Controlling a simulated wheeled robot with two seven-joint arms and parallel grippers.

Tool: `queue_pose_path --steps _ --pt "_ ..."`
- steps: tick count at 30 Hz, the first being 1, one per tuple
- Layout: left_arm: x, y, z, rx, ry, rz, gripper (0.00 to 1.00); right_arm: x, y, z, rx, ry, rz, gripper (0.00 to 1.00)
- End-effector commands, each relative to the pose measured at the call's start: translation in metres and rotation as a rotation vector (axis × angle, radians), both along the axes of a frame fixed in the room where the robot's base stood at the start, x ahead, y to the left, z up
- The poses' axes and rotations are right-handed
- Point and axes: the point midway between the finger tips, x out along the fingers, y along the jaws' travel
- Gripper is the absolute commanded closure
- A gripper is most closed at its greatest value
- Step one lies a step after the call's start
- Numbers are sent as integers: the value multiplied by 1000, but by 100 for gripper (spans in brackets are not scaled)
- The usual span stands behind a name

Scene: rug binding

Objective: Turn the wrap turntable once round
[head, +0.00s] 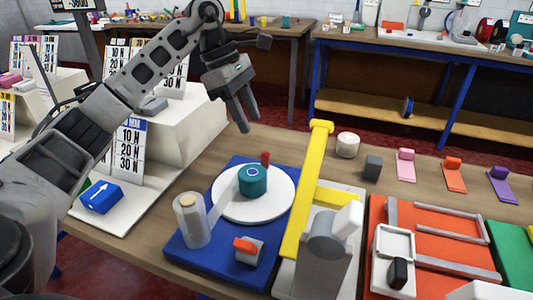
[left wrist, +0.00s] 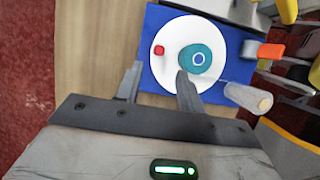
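The wrap turntable is a round white disc (head: 228,203) on a blue base (head: 178,246). It also shows in the left wrist view (left wrist: 170,72). A teal roll (head: 253,181) stands on the disc, and a small red knob (head: 265,158) is near its far edge. The knob shows at the left of the disc in the left wrist view (left wrist: 159,50). A translucent film strip runs from the teal roll to a pale film roll (head: 191,222) on the base. My left gripper (head: 246,122) is open and empty, above and beyond the turntable. My right gripper is not in view.
A grey block with an orange lever (head: 244,245) sits on the base's front. A yellow arm (head: 307,195) stands close at the right. A blue box with a white arrow (head: 101,197) is at left. An orange tray (head: 448,230) is at right. The wooden table (head: 205,158) is bare behind the base.

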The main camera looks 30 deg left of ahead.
Motion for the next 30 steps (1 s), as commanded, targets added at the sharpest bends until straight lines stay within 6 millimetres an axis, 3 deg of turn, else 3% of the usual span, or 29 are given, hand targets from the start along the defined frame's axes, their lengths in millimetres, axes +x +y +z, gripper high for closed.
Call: queue_pose_path --steps 6,12,18,27,30 --pt "4 -19 -46 0 3 -2 62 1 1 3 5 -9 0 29" --pt "7 -31 -76 -1 3 -1 62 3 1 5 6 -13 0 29" --pt "9 -37 -91 0 0 0 62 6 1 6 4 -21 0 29" --pt "9 -37 -92 0 -1 -1 62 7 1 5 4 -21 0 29" --pt "9 -37 -92 0 -1 0 87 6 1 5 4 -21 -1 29"
